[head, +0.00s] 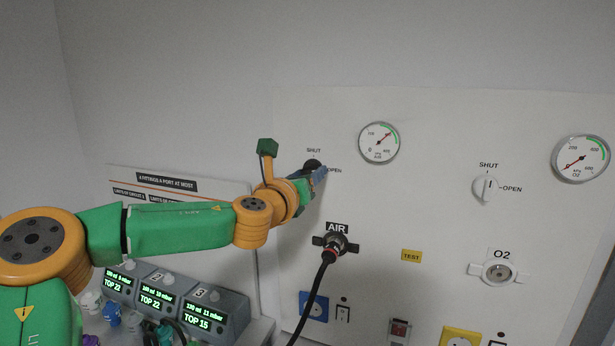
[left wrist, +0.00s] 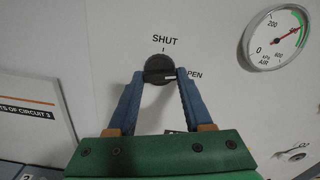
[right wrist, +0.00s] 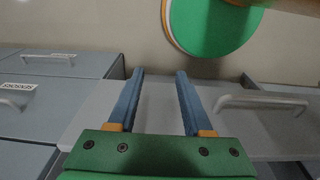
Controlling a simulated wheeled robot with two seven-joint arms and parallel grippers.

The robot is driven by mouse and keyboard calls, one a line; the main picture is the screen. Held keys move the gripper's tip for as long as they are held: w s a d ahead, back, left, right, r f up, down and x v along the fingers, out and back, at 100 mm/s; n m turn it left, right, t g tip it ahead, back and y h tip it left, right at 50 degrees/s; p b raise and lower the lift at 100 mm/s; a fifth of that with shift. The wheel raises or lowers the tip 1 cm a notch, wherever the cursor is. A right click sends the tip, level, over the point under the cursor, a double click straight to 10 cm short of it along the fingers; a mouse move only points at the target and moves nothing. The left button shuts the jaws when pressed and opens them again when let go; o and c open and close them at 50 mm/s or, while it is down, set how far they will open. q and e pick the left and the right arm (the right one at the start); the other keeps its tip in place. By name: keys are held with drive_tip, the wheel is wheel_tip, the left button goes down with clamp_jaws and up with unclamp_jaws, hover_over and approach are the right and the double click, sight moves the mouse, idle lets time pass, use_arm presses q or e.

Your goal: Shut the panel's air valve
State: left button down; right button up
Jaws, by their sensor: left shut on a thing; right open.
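The panel's air valve is a black round knob (head: 312,166) below a SHUT label and left of an OPEN label. In the left wrist view the knob (left wrist: 158,66) has its grip bar lying sideways, with a pale mark toward OPEN. My left gripper (head: 318,178) is at the knob. Its blue fingers (left wrist: 159,75) are shut on the knob, one on each side. In the head view the gripper partly hides the knob. My right gripper (right wrist: 160,74) is open and empty in the right wrist view, away from the panel.
The air gauge (head: 379,143) is right of the valve. The AIR outlet (head: 335,243) below holds a black hose (head: 317,290). A white O2 valve (head: 486,190) is further right. Monitors (head: 212,315) stand lower left. Grey drawers (right wrist: 60,90) are near my right gripper.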

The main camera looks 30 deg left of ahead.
use_arm(q)
drive_tip(key=n+b, duration=0.2)
drive_tip(key=n, duration=0.4)
drive_tip(key=n+b, duration=0.2)
drive_tip(key=n, duration=0.4)
drive_tip(key=shift+d+r, duration=0.15)
drive_tip(key=shift+r, duration=0.05)
drive_tip(key=shift+r+n+b, duration=0.15)
drive_tip(key=shift+n+b, duration=0.25)
drive_tip(key=shift+n, duration=1.1)
drive_tip(key=shift+c, duration=2.4)
unclamp_jaws()
drive_tip(key=shift+o, duration=0.9)
drive_tip(key=shift+w, duration=0.2)
